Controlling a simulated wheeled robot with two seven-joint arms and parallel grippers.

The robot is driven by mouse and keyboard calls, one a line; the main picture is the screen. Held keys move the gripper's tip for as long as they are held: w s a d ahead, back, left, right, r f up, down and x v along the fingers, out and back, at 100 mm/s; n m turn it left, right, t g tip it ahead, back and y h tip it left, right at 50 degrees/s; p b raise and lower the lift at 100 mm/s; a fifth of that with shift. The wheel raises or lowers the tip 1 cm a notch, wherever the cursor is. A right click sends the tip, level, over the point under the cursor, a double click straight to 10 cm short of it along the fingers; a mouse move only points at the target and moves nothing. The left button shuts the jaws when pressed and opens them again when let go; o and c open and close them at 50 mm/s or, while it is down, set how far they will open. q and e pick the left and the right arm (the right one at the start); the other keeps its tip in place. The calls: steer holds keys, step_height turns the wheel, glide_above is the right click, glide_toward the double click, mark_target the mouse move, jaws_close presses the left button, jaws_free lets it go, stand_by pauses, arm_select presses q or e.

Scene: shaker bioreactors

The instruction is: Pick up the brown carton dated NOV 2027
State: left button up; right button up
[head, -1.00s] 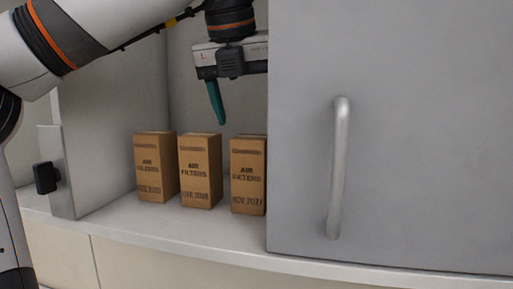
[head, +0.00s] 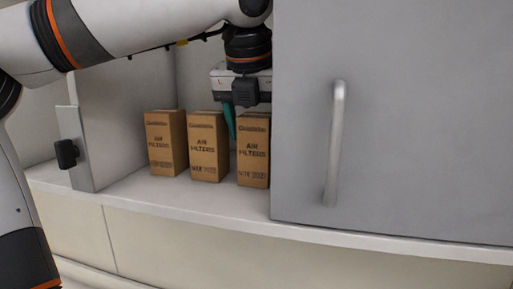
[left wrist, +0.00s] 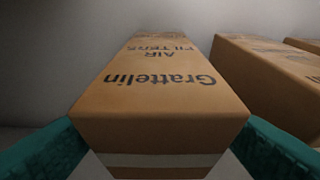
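The brown carton dated NOV 2027 (head: 253,160) stands upright at the right end of a row of cartons on the cabinet floor, against the grey door's edge in the head view. My left gripper (head: 250,124) points down over it, with one teal finger at its left side; the other finger is hidden. In the left wrist view this carton (left wrist: 160,95) lies between the two spread fingers of the open gripper (left wrist: 160,150), with small gaps visible. My right gripper is not in view.
A grey door (head: 400,130) with a bar handle (head: 335,145) closes the right side. The shelf front (head: 150,195) is clear.

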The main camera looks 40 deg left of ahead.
arm_select(q)
steer(key=shift+d, duration=0.1)
steer(key=c, duration=0.3)
steer(key=shift+w, duration=0.1)
steer(key=c, duration=0.7)
